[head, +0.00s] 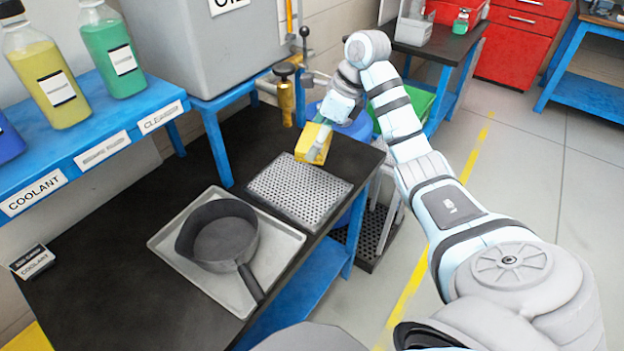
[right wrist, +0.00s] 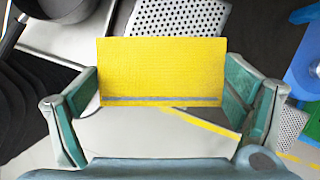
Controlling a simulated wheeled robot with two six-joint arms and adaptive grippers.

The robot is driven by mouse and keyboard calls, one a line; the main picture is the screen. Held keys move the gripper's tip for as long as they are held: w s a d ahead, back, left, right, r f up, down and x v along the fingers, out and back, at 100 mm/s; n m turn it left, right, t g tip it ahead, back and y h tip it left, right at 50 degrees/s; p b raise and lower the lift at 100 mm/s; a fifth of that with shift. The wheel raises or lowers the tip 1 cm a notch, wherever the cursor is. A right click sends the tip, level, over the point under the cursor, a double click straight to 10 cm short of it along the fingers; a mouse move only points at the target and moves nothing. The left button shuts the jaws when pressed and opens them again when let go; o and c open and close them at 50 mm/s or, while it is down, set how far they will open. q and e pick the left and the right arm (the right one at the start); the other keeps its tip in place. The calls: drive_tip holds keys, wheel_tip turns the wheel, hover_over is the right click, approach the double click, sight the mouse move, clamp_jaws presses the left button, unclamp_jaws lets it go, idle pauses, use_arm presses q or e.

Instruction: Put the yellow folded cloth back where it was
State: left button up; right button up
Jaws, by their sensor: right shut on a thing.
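The yellow folded cloth (head: 308,143) is a flat-sided yellow block in the grip of my right gripper (head: 322,138). In the head view it appears at the far end of the perforated metal plate (head: 300,192) on the black bench top. In the right wrist view the cloth (right wrist: 160,70) spans between the two green-padded fingers of my right gripper (right wrist: 162,95). Floor and part of the perforated plate (right wrist: 178,16) show around it, so it appears raised. Its exact height is hard to tell. My left gripper is not in view.
A grey tray (head: 165,240) with a dark pan (head: 218,235) lies on the bench (head: 100,290). A grey oil tank (head: 205,50) with a brass tap (head: 286,100) stands behind. Coolant bottles (head: 50,75) stand on a blue shelf at left. A green bin (head: 415,108) is beyond the bench.

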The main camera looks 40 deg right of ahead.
drive_tip(key=b, duration=0.3)
hover_over(312, 194)
drive_tip(key=s, duration=0.1)
wheel_tip(312, 194, down, 6)
drive_tip(key=f, duration=1)
drive_tip(key=shift+d+f, duration=0.15)
drive_tip(key=shift+d, duration=0.15)
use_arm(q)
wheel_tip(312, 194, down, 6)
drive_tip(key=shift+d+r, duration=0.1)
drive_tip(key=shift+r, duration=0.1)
use_arm(e)
drive_tip(key=shift+w, duration=0.1)
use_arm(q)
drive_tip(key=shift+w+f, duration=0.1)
use_arm(e)
drive_tip(key=shift+f, duration=0.15)
drive_tip(key=o, duration=0.8)
drive_tip(key=shift+o, duration=0.7)
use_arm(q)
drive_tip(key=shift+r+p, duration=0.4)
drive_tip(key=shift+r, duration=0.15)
use_arm(e)
drive_tip(key=v, duration=1.2)
drive_tip(key=shift+r, duration=0.2)
